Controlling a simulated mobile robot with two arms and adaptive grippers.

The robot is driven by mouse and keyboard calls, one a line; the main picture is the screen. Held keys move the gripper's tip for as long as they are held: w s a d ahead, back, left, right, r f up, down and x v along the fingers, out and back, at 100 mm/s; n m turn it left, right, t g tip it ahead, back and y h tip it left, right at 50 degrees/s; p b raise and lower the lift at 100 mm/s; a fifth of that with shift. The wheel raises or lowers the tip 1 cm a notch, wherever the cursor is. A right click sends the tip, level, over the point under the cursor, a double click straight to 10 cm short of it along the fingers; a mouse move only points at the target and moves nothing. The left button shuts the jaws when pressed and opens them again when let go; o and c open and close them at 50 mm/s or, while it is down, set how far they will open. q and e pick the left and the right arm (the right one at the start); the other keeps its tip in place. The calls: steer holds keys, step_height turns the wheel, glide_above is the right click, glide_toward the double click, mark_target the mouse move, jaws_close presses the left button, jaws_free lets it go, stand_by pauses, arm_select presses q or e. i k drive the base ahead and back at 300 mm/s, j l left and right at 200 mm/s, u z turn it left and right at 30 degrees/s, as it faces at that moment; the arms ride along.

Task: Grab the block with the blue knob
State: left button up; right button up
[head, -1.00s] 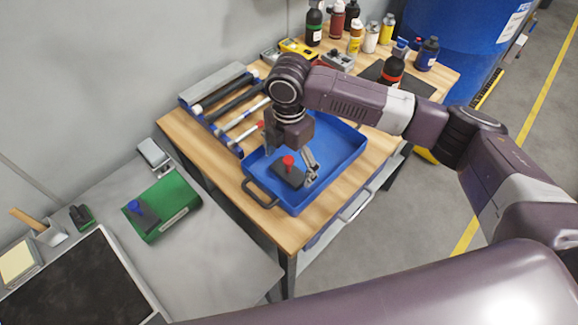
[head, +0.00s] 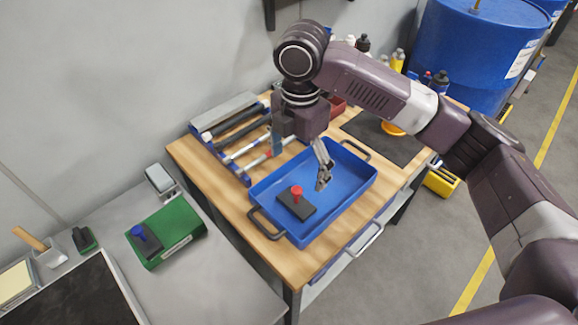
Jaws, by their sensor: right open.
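The block with the blue knob (head: 146,239) is a dark block on top of a green box (head: 188,235) on the grey table at the left. A similar dark block with a red knob (head: 297,205) lies in the blue tray (head: 359,203) on the wooden table. My right gripper (head: 300,172) is open and empty above the tray, a little above and behind the red-knob block, with its two fingers spread apart. It is well to the right of the blue-knob block. My left gripper is not in view.
The wooden table (head: 222,199) holds a rack of rollers (head: 228,125) at its back left and a dark mat (head: 375,133). Bottles and blue drums (head: 460,50) stand behind. On the grey table (head: 215,290) are a dark panel (head: 80,300) and small tools.

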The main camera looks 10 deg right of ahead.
mark_target(143, 237)
steer(key=u, duration=1)
